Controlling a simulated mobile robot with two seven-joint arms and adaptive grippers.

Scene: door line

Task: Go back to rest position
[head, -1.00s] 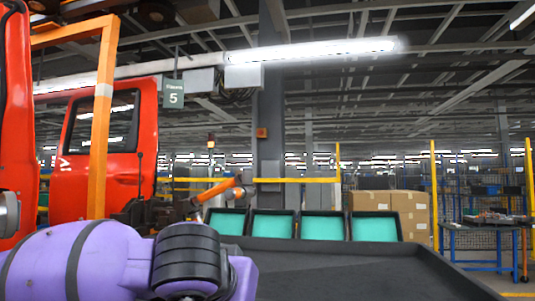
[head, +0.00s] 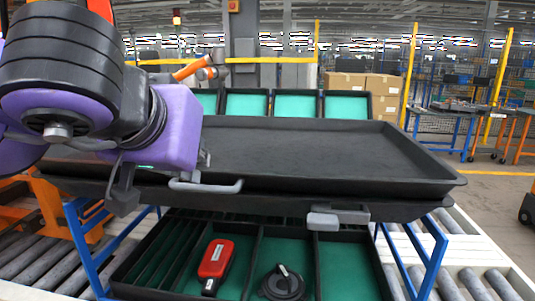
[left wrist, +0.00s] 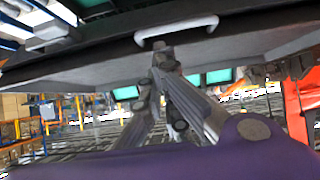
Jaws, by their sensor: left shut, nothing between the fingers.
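My left arm comes in from the left in the head view, with a black wrist and purple links. My left gripper (head: 122,192) hangs in front of the left part of the black tray's front edge. In the left wrist view my gripper fingers (left wrist: 163,62) are shut with nothing between them. Their tips appear just below a pale handle (left wrist: 178,30) on the tray's edge; I cannot tell whether they touch. My right gripper is in neither view.
The large black tray (head: 310,150) spans the middle on a blue frame (head: 432,262). Below it, a green-lined tray holds a red tool (head: 216,258) and a dark round part (head: 283,282). Rollers (head: 480,285) run at both sides. Cardboard boxes (head: 383,92) stand behind.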

